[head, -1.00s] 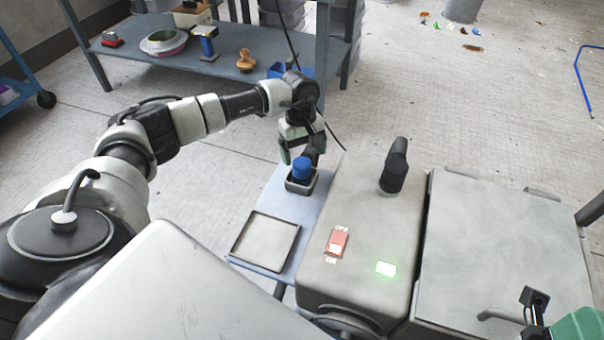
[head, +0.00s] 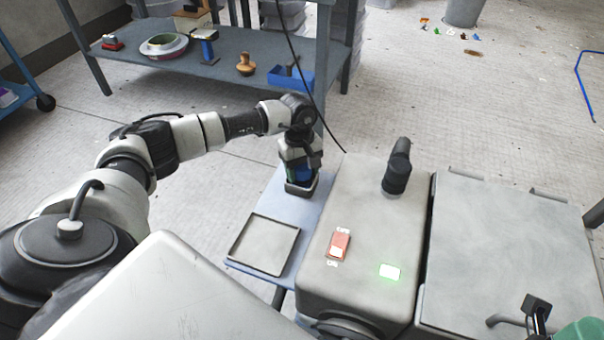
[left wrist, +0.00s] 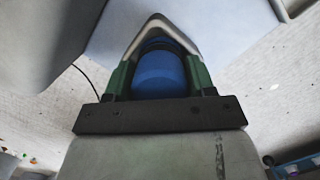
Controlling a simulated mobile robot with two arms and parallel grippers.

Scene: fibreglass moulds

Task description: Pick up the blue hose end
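In the head view the fingers hide most of the hose end. Part of what seems to be my right gripper (head: 560,325) shows at the bottom right corner, cut off.
A grey machine box (head: 365,235) with a red switch (head: 338,245), a lit green lamp (head: 389,271) and a dark upright handle (head: 397,168) stands right of the holder. A shallow empty tray (head: 264,244) lies in front. A workbench (head: 225,70) with a blue bin (head: 290,78) is behind.

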